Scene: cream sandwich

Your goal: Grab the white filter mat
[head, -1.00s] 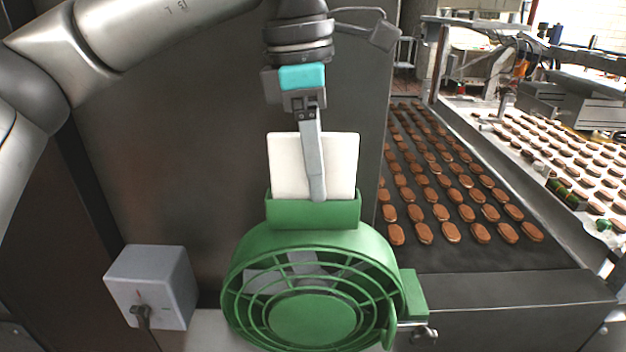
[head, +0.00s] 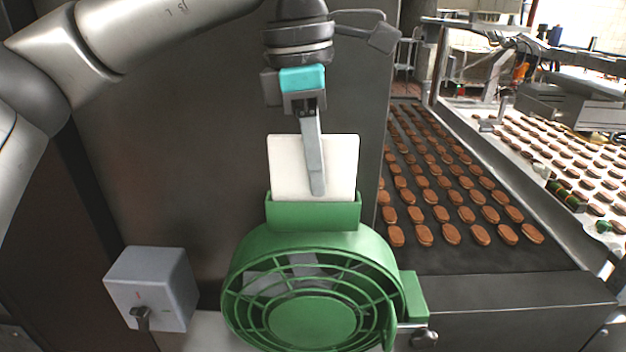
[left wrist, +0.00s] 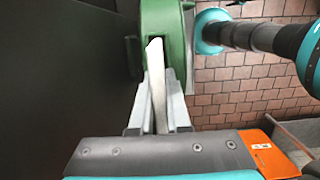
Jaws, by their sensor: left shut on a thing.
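The white filter mat (head: 343,170) stands upright with its lower edge inside the green holder (head: 313,213) on top of the green fan (head: 313,312). My left gripper (head: 317,190) points down at the mat, and one finger lies across its near face. In the left wrist view the mat (left wrist: 155,75) shows edge-on between the two fingers of my left gripper (left wrist: 158,95), which is shut on it. The green fan housing (left wrist: 160,18) is beyond it there. The mat's bottom edge is hidden in the holder. My right gripper is not in view.
A grey switch box (head: 150,288) is on the left. A dark conveyor (head: 480,258) with rows of brown biscuits runs away on the right, with a lighter belt of biscuits beyond. A dark metal panel (head: 180,180) stands behind the fan.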

